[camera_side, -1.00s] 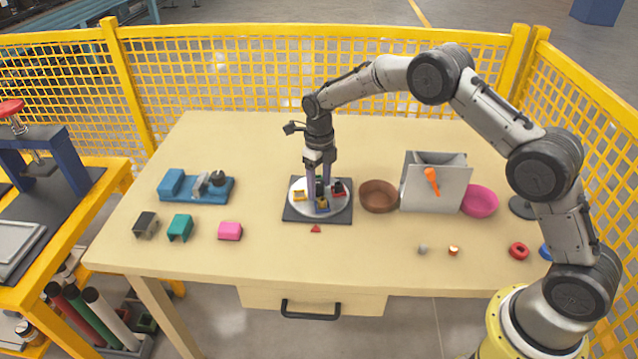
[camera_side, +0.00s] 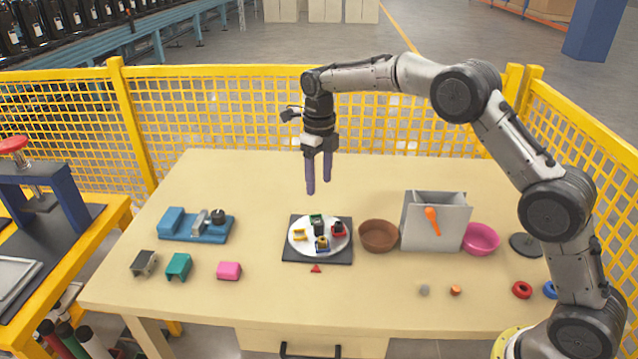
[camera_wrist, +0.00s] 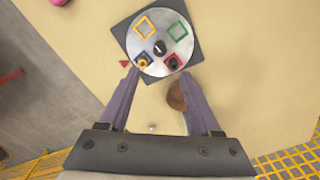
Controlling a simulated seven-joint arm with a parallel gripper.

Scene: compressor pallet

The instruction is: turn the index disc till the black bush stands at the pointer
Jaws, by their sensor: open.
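The white index disc (camera_side: 305,246) lies on a dark square base, and it also shows in the wrist view (camera_wrist: 160,68). The black bush (camera_wrist: 174,62) sits in the red nest, at the disc's right in the side view. A brass-coloured bush (camera_wrist: 142,63) sits in the blue nest, nearest the red pointer (camera_side: 316,268) at the front. The yellow nest (camera_wrist: 145,26) and green nest (camera_wrist: 178,30) look empty. A dark knob (camera_wrist: 160,47) stands at the centre. My gripper (camera_side: 319,187) is open and empty, raised above the disc and apart from it.
A brown bowl (camera_side: 379,236), a grey box (camera_side: 430,222) and a pink bowl (camera_side: 481,239) stand right of the disc. A blue fixture (camera_side: 197,228) and several coloured blocks lie left. Small rings and pieces lie front right. Yellow mesh fencing (camera_side: 230,110) stands behind.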

